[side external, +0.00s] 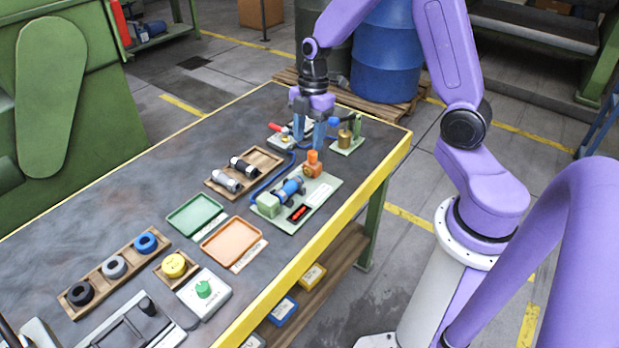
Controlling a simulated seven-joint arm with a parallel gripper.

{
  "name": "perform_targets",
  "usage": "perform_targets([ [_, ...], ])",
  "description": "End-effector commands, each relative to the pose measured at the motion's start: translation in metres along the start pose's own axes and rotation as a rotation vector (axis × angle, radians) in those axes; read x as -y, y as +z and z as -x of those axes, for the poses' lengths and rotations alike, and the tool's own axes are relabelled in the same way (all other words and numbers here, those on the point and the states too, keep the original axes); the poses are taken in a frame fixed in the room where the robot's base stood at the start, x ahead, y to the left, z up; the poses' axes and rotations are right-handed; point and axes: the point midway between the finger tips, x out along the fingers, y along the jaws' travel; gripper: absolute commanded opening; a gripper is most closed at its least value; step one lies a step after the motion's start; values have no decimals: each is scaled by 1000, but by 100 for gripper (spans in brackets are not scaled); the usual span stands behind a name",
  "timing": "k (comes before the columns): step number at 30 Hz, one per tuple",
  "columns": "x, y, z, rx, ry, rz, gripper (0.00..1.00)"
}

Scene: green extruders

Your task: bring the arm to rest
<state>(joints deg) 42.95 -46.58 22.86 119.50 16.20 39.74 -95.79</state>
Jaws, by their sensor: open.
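My gripper (312,132) has blue fingers and hangs from my purple arm over the far right part of the workbench. It points down and its fingers are spread open, with nothing seen between them. It is above and behind a pale green board (318,192) that carries a blue motor-like part (289,189) and an orange fitting (313,164). A small plate with a red-handled part (282,135) is partly hidden behind the fingers. Whether the fingertips touch anything below cannot be told.
A brass cylinder (345,136) stands on a small plate right of my gripper. A wooden tray (218,187) holds dark and silver cylinders. Green (195,215) and orange (231,242) trays look empty. A ring rack (98,290) is front left.

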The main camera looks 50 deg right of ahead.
Motion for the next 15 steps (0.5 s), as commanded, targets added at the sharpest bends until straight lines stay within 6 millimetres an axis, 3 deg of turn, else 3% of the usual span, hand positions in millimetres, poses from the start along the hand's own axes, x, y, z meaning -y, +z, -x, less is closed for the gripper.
perform_targets([
  [1, 13, -17, 6, 8, -5, -7, 51],
  [6, 60, -60, 21, 43, -18, -79, 51],
  [15, 153, -99, 43, 104, -2, -212, 51],
])
